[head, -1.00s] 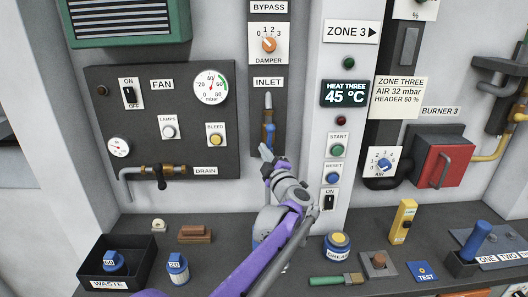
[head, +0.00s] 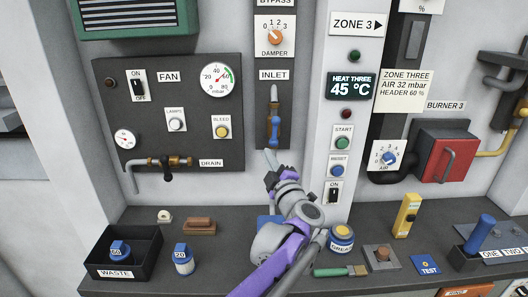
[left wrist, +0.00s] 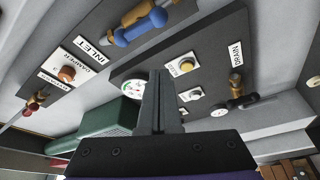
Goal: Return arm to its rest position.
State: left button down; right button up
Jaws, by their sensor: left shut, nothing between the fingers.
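My left arm, purple and grey, reaches up from the bottom of the head view. Its gripper (head: 271,160) is below the blue inlet valve handle (head: 274,130), apart from it, in front of the wall above the bench. The fingers are shut with nothing between them. In the left wrist view the closed fingers (left wrist: 158,88) point up in front of the panel, and the blue inlet handle (left wrist: 141,27) shows above them. My right gripper is not in view.
The bench (head: 220,245) below holds a black waste bin (head: 145,262), a small weighted bottle (head: 183,260), a grease tin (head: 341,238), a brush (head: 340,271) and a yellow tool (head: 405,215). The fan panel (head: 185,105) is left of the gripper, the Zone 3 column right.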

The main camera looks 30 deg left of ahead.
pick_arm(q)
jog(key=shift+s+d, duration=0.2)
dwell(0.4)
jog(key=s+d+f+m+t+h, duration=0.2)
jog(key=d+m+t+h, duration=0.3)
jog(key=d+m+h, duration=0.65)
jog(key=s+d+f+m+g+h, duration=0.35)
jog(key=s+d+f+m, duration=0.2)
jog(key=f, duration=0.25)
jog(key=s+a+f+m+g, duration=0.1)
jog(key=s+f+g, duration=0.3)
jog(key=s+f, duration=0.6)
jog(key=s+a+f+m+g, duration=0.2)
jog(key=s+f+m+g, duration=0.2)
jog(key=s+f, duration=0.5)
jog(key=s+g, duration=0.1)
jog(key=s, duration=0.3)
jog(key=shift+f, duration=0.4)
jog(key=shift+w, duration=0.1)
dwell(0.6)
